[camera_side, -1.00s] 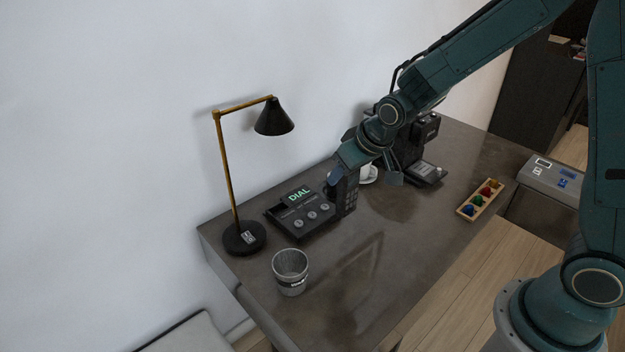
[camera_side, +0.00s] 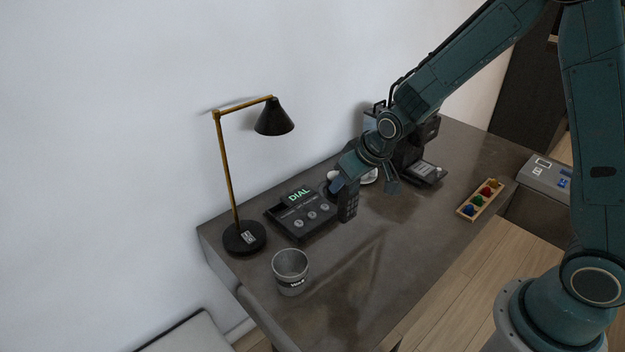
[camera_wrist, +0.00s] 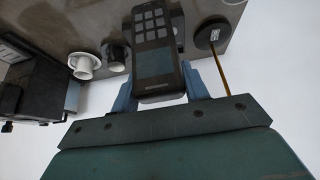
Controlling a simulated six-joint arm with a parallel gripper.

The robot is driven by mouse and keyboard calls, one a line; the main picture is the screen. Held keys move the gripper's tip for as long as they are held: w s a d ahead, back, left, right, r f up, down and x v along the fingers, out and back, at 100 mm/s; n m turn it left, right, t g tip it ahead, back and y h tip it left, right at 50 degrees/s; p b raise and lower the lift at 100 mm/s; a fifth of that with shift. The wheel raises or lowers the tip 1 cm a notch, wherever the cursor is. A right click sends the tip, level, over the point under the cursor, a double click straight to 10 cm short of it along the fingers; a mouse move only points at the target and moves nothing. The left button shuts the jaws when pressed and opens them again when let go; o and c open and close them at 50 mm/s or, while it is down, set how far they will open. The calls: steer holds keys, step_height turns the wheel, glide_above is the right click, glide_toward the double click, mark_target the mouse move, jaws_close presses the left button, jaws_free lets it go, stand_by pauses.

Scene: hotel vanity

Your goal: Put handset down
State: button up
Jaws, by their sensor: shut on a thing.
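The black handset (camera_side: 348,204) is in my gripper (camera_side: 345,183), roughly upright, just right of the phone base (camera_side: 298,216) with its green DIAL display. The base lies on the desk. The handset's lower end is near the desk top; I cannot tell whether it touches. In the wrist view, the handset (camera_wrist: 153,45) shows its keypad and screen between the two blue fingers of my gripper (camera_wrist: 160,88), which are shut on it. The handset's upper part is partly hidden by the gripper in the side view.
A lamp (camera_side: 244,237) and a grey cup (camera_side: 290,272) stand left and in front. A white cup on a saucer (camera_side: 369,176) and a black machine (camera_side: 408,150) are behind my gripper. A tray of coloured pieces (camera_side: 480,201) lies right. The desk's front middle is clear.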

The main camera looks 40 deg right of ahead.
mark_target(344, 210)
step_height(344, 210, down, 9)
steer(key=shift+f, duration=0.15)
stand_by(0.4)
steer(key=shift+f, duration=1.9)
steer(key=shift+f, duration=0.1)
steer(key=o, duration=1.4)
steer(key=shift+v, duration=6.1)
